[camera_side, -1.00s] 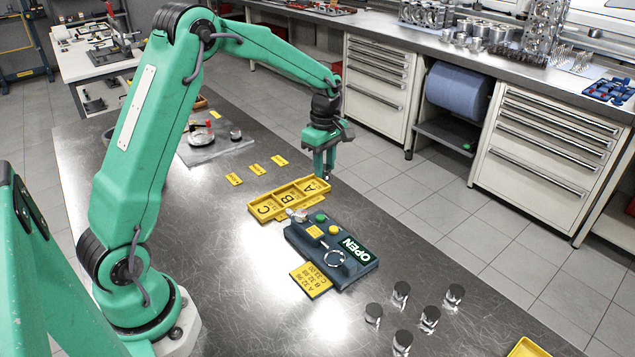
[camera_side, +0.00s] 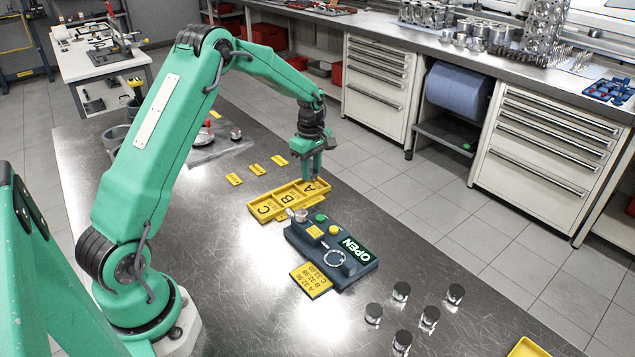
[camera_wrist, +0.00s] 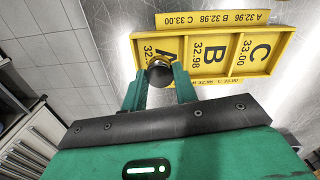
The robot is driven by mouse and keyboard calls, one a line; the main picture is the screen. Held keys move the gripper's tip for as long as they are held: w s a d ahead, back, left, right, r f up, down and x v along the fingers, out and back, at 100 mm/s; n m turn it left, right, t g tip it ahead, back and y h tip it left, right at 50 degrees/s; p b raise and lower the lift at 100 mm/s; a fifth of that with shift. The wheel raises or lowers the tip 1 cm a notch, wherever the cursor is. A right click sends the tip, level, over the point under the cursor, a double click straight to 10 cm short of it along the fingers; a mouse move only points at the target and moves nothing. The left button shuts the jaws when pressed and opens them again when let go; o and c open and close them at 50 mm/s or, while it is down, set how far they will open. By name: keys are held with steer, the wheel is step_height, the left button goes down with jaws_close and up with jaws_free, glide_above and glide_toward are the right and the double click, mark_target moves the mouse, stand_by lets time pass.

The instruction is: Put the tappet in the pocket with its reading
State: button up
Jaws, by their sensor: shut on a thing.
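My gripper (camera_side: 309,174) is shut on a round, dark-faced tappet (camera_wrist: 160,75). In the wrist view the tappet sits between the fingertips, over the near side of pocket A of the yellow tray (camera_wrist: 221,72). The tray (camera_side: 272,207) has pockets A, B and C, marked 32.96, 32.98 and 33.00 in the wrist view. B and C look empty. In the side view the fingers are at pocket A and hide the tappet; I cannot tell whether it touches the tray floor. The dark gauge block (camera_side: 318,243) shows OPEN on its green display.
A yellow card (camera_side: 311,280) listing A, B and C values lies in front of the gauge. Several tappets (camera_side: 402,292) stand at the front right, near another yellow tray (camera_side: 530,349). Small yellow labels (camera_side: 257,169) lie behind the lettered tray.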

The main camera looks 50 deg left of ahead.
mark_target(311, 172)
steer(key=shift+f, duration=1.25)
steer(key=shift+f, duration=0.1)
steer(key=o, duration=0.8)
step_height(311, 172, up, 11)
steer(key=shift+r, duration=0.65)
